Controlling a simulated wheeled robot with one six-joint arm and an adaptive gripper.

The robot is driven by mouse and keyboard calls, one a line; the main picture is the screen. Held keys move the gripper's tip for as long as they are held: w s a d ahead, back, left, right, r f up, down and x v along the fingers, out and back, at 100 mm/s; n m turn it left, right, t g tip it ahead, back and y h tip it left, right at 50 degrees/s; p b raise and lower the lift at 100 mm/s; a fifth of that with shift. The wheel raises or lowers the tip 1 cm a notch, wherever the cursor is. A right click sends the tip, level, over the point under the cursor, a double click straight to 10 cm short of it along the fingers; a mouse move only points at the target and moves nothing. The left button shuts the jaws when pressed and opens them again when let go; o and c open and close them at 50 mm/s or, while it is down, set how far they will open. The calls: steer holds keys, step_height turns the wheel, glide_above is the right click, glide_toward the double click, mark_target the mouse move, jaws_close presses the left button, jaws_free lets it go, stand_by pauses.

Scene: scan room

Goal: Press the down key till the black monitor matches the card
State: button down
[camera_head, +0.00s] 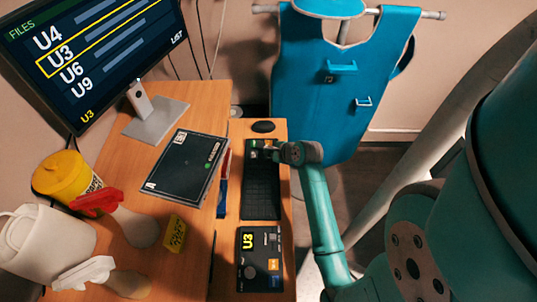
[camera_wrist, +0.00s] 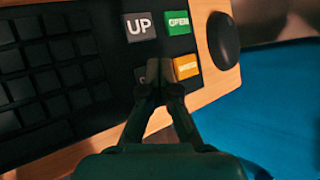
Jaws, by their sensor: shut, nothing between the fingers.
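The black monitor (camera_head: 110,52) shows a FILES list of U4, U3, U6 and U9. A yellow frame is around U3, and a yellow U3 stands at its bottom. A dark card (camera_head: 260,259) with a yellow U3 lies in front of the black keyboard (camera_head: 262,192). My gripper (camera_head: 270,152) is shut and empty over the keyboard's far keys.
A green OPEN key (camera_wrist: 180,22) and an orange key (camera_wrist: 187,66) are close right of my fingertips. A black mouse (camera_head: 263,127) lies beyond the keyboard. A dark tablet-like panel (camera_head: 186,165) lies left. A blue apron (camera_head: 345,85) hangs behind.

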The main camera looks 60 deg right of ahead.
steer(key=shift+r, duration=0.8)
steer(key=shift+r, duration=2.55)
steer(key=shift+a+f, duration=0.1)
